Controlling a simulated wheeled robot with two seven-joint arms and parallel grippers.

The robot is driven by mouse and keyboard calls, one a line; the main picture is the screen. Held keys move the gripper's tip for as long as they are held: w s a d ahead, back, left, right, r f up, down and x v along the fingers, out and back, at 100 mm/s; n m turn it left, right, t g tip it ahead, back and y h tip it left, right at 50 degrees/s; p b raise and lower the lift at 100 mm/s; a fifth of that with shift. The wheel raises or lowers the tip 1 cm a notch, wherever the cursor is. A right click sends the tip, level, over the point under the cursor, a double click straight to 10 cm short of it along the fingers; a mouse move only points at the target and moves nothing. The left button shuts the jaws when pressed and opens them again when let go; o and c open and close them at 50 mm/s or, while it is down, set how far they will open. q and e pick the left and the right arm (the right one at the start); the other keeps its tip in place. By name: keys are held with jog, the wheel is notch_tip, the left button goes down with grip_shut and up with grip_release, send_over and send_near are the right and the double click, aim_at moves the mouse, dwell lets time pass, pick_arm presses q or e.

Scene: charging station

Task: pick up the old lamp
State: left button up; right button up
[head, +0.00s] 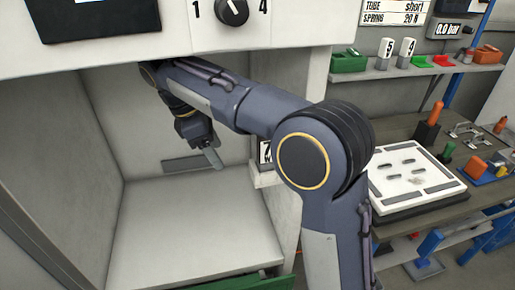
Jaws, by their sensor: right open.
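I cannot make out the old lamp in the head view. My right arm reaches across the picture into an open, pale cabinet compartment (190,230). My right gripper (211,157) is inside it, near the back wall and above the compartment floor. It is open, with one grey finger showing clearly, and I see nothing between its fingers. The upper part of the compartment is hidden behind the front panel, and my arm covers part of its right side. My left gripper is not in view.
The panel above has a dial (233,11). A 7 label (265,152) stands behind my arm. At right, a shelf (405,70) holds numbered cylinders and bins; below, a bench holds a white slotted plate (440,181) and small parts. The compartment floor looks bare.

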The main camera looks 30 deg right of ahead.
jog(key=shift+n+h, duration=0.3)
jog(key=d, duration=0.3)
jog(key=s+d, duration=0.1)
jog(key=d, duration=0.6)
jog(key=shift+s+r, duration=0.2)
jog(key=shift+s, duration=0.05)
jog(key=shift+d, duration=0.1)
jog(key=x, duration=0.5)
jog(key=shift+c, duration=0.3)
jog(key=c, duration=1)
jog(key=shift+r, duration=0.15)
jog(key=shift+c, duration=0.2)
